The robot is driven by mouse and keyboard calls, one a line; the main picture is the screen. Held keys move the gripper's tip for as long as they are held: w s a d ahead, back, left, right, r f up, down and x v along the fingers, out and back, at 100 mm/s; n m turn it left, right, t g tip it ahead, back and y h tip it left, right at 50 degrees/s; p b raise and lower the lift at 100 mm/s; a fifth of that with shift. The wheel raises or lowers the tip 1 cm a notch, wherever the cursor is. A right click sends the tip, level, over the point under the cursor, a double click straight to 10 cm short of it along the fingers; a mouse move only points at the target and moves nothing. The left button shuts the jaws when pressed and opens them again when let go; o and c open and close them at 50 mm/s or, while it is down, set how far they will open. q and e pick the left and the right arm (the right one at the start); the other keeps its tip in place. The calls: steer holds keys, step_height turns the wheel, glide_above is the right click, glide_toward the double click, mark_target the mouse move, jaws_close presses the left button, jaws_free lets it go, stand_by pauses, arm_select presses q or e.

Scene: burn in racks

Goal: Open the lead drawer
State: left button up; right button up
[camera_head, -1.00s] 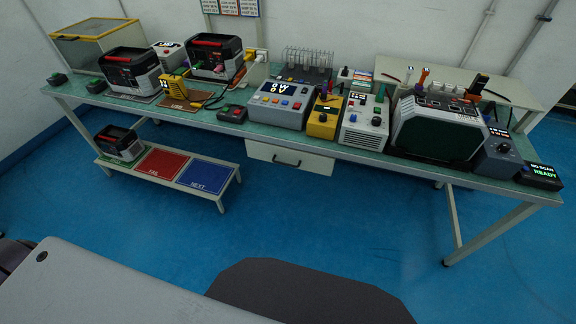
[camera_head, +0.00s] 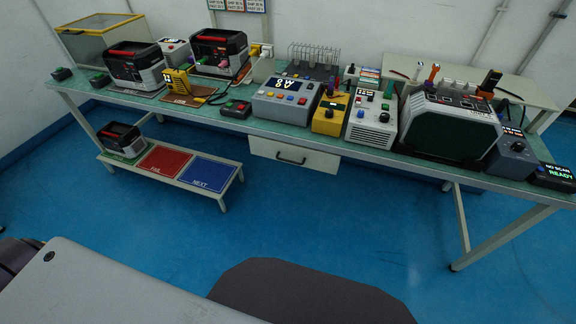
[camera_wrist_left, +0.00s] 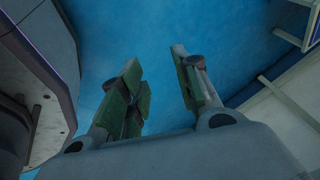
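The lead drawer (camera_head: 294,155) is a white front with a dark handle (camera_head: 290,159), hung under the middle of the bench. Its front looks flush and shut. My left gripper (camera_wrist_left: 160,88) shows in the left wrist view with its two green-padded fingers apart and nothing between them. Blue floor lies beyond the fingers, and the drawer is not recognisable in that view. Neither gripper shows in the head view, so the right gripper is out of sight.
The green-topped bench (camera_head: 228,121) carries a grey meter (camera_head: 285,99), a yellow box (camera_head: 330,115) and a large dark-fronted unit (camera_head: 449,125). A low shelf with red and blue mats (camera_head: 207,174) stands at the left. Blue floor (camera_head: 330,215) before the drawer is clear.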

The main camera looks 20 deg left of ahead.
arm_select(q)
steer(key=w+d+r+m+t+b, duration=0.1)
steer(key=w+r+m+t, duration=0.1)
steer(key=w+r, duration=0.35)
steer(key=w+d+r+m+t+b, duration=0.1)
steer(key=w+r+b, duration=0.1)
steer(key=w, duration=0.6)
steer(key=m+t+b, duration=0.7)
steer(key=m+t, duration=0.1)
glide_toward(288, 161)
steer(key=s, duration=0.3)
steer(key=shift+s+a+r+h, duration=0.15)
steer(key=shift+a+r+h, duration=0.2)
steer(key=shift+r+h, duration=0.05)
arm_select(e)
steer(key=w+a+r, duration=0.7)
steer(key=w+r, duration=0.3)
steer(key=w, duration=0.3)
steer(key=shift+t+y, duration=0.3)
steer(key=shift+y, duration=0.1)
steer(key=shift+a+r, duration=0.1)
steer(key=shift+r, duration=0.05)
